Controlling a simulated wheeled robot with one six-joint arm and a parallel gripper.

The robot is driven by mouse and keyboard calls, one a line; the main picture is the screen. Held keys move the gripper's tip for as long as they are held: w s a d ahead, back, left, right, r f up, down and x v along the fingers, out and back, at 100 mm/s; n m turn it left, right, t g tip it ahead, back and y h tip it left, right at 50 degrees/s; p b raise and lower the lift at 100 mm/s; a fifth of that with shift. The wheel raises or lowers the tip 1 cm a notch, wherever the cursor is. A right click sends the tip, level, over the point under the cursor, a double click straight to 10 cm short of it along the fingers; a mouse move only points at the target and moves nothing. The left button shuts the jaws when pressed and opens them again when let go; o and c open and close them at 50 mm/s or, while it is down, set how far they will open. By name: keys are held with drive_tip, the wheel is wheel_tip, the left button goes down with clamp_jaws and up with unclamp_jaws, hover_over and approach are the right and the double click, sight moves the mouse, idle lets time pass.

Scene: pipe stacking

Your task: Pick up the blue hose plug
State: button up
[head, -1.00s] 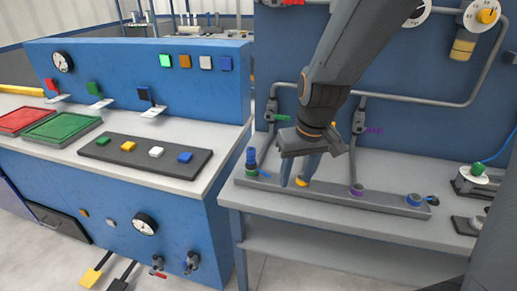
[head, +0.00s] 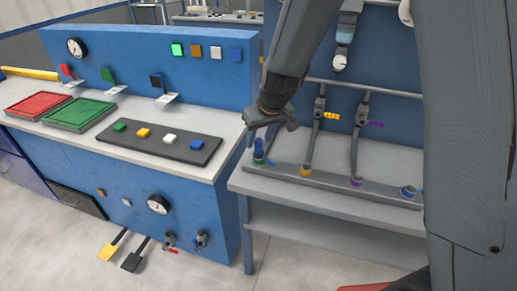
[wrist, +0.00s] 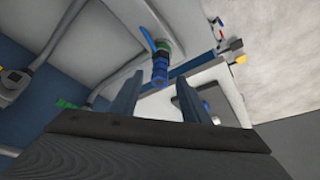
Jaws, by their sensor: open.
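The blue hose plug (head: 258,145) stands upright on the green-ringed socket (head: 258,158) at the left end of the grey rail. In the wrist view, the blue plug (wrist: 159,68) shows just beyond the fingertips, roughly between them, with the green ring (wrist: 163,48) behind it. My gripper (wrist: 157,92) is open, with nothing between its fingers. In the head view, my gripper (head: 264,133) is close above the plug, and its fingers are partly hidden.
The grey rail (head: 330,181) also carries a yellow socket (head: 306,170), a purple socket (head: 356,181) and a blue socket (head: 408,192). Grey hoses rise behind it. A blue console (head: 150,75) with a button strip (head: 158,143) stands to the left.

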drive_tip(key=shift+x, duration=1.2)
drive_tip(key=shift+c, duration=0.2)
clamp_jaws()
drive_tip(key=shift+r, duration=0.1)
wheel_tip(320, 180, up, 10)
drive_tip(key=shift+f+b, duration=0.1)
drive_tip(key=shift+b, duration=0.3)
